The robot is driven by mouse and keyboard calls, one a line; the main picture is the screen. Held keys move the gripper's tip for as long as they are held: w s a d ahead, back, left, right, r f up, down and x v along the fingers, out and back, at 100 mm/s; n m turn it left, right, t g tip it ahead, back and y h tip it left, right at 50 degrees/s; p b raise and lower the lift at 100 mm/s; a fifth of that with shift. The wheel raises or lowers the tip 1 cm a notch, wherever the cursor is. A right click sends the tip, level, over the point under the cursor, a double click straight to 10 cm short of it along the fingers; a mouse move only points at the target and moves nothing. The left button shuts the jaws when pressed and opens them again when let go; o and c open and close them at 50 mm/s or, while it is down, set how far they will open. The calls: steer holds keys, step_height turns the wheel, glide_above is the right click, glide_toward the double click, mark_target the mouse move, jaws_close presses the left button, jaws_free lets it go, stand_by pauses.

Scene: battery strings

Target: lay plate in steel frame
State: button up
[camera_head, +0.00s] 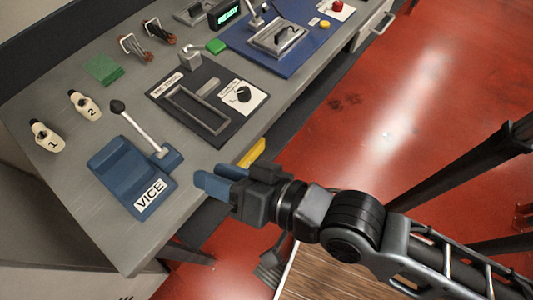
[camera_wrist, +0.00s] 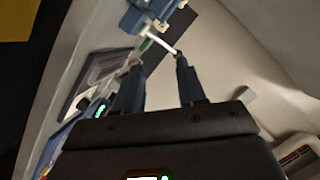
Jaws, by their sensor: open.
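A flat green square plate (camera_head: 102,69) lies on the grey bench at the upper left; I cannot tell if it is the task's plate. A rectangular steel frame (camera_head: 193,112) sits on a dark panel near the middle of the bench. A second steel frame (camera_head: 262,47) sits on a blue mat farther back. My gripper (camera_head: 211,176) is over the bench's front edge, right of the blue vice and apart from both frames. It is open and empty. Its two blue fingers also show in the wrist view (camera_wrist: 157,78), with nothing between them.
The blue vice (camera_head: 133,167) with its lever, two numbered cream pieces (camera_head: 45,136), a steel padlock-like piece (camera_head: 190,55) and a small green block (camera_head: 215,46) stand on the bench (camera_head: 70,195). A yellow piece (camera_head: 252,152) is beside my gripper. Red floor lies right.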

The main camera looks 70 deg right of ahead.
steer(key=s+d+r+n, duration=0.1)
steer(key=s+d+n, duration=0.2)
steer(key=s, duration=0.4)
steer(key=s+d+r+n, duration=0.2)
steer(key=s+d+n, duration=0.1)
steer(key=s+n, duration=0.3)
steer(key=shift+s+r+y, duration=0.2)
steer(key=shift+s+y, duration=0.1)
steer(key=shift+s, duration=0.65)
steer(key=shift+d, duration=0.1)
